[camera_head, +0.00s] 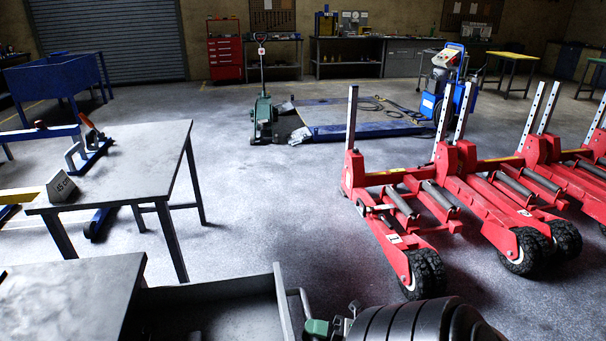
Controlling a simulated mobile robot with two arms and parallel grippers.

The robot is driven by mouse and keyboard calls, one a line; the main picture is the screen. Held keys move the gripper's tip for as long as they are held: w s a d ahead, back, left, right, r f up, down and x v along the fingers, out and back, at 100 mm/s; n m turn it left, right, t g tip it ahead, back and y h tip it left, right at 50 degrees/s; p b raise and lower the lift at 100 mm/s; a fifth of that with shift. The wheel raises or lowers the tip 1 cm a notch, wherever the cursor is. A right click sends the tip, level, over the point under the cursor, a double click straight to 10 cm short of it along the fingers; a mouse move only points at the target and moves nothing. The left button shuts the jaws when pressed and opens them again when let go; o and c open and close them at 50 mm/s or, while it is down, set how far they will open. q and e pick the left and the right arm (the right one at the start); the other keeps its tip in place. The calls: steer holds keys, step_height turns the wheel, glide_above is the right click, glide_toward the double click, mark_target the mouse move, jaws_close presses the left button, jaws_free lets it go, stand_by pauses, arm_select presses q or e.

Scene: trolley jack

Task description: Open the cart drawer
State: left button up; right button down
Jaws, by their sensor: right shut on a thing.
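The cart (70,300) is at the bottom left, its dark flat top cut off by the frame edges. A curved metal handle (305,298) is on the drawer's right-hand front. My right gripper (316,327), with a green part, is at the bottom, shut on the handle; the lower frame edge hides part of the grip. My black ribbed arm is to its right. My left gripper is out of view.
Red wheeled jacks (400,215) fill the right side. A green trolley jack (263,115) stands farther back. The floor between is clear.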

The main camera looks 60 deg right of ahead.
stand_by(0.3)
steer(key=c, duration=1)
jaws_free()
steer(key=b+v, duration=0.2)
steer(key=v, duration=0.9)
